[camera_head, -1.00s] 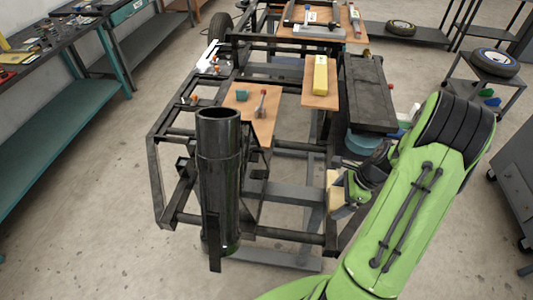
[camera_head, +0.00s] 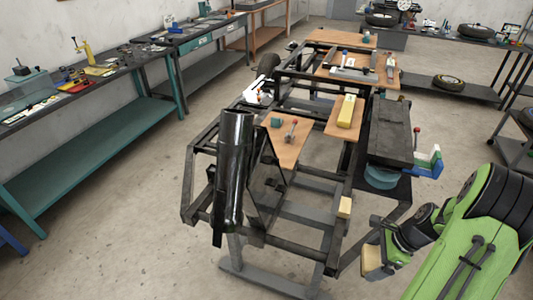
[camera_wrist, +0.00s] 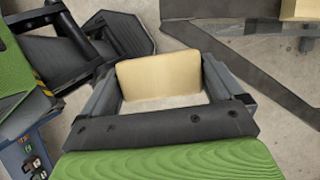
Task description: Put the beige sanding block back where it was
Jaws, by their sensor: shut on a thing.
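My gripper (camera_head: 375,256) is at the lower right in the head view, beside the black metal frame and apart from it. It is shut on a beige block (camera_head: 372,263), which looks like the sanding block. In the wrist view the held beige block (camera_wrist: 158,76) sits between the two dark fingers. A second beige block (camera_head: 344,207) is on the right side of the frame; a beige block also shows at the top right of the wrist view (camera_wrist: 303,10). I cannot tell the held block's former place.
The black frame (camera_head: 190,180) carries wooden boards, a yellow block (camera_head: 347,111) and a tall black cylinder (camera_head: 236,170). A blue and white item (camera_head: 428,162) stands at its right. A workbench (camera_head: 105,85) runs along the left. Bare floor lies in front.

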